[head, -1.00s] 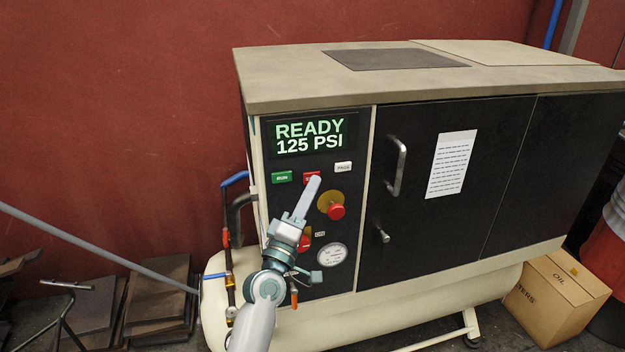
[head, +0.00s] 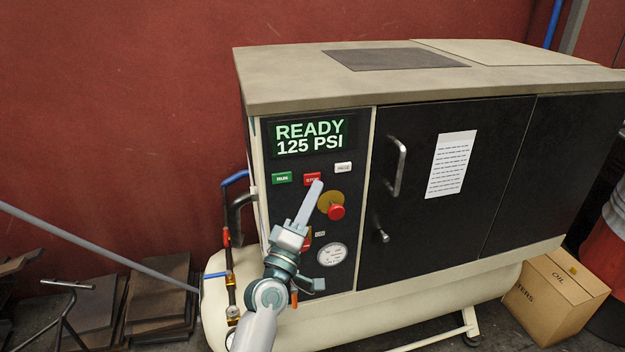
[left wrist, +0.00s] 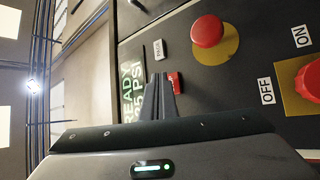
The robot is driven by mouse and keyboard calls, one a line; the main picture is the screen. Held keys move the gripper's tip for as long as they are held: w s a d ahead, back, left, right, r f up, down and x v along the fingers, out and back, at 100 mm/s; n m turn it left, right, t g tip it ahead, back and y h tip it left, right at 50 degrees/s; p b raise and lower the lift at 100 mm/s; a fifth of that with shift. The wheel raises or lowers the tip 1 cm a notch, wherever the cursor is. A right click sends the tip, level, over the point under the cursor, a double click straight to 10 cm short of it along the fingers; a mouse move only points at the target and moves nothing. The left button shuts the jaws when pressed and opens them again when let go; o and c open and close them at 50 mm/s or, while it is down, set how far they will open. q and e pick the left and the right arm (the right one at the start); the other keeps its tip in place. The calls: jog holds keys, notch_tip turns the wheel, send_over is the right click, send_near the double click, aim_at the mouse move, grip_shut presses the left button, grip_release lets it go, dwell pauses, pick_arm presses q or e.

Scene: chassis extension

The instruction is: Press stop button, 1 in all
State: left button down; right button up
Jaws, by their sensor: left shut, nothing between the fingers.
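The red stop button (head: 312,179) is on the compressor's dark panel, below the lit "READY 125 PSI" display (head: 308,137). It sits between the green RUN button (head: 282,178) and the white PAGE button (head: 343,168). My left gripper (head: 317,184) is shut and empty. Its tips lie at the stop button's lower right in the head view. In the left wrist view the stop button (left wrist: 175,83) shows right beside the fingertips (left wrist: 159,76), partly hidden by them. I cannot tell whether they touch it. My right gripper is in neither view.
A red mushroom button (head: 336,212) on a yellow disc is just right of my fingers; it also shows in the wrist view (left wrist: 207,32). A red switch (left wrist: 308,80) marked ON and OFF and a round gauge (head: 332,254) are lower. A door handle (head: 396,166) protrudes at right.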

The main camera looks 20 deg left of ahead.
pick_arm(q)
jog(key=shift+s+d+p, duration=0.35)
jog(key=shift+s+d, duration=0.35)
jog(key=shift+s, duration=0.3)
jog(key=shift+s+d+p, duration=0.3)
jog(key=shift+s+d, duration=0.35)
jog(key=shift+s, duration=0.35)
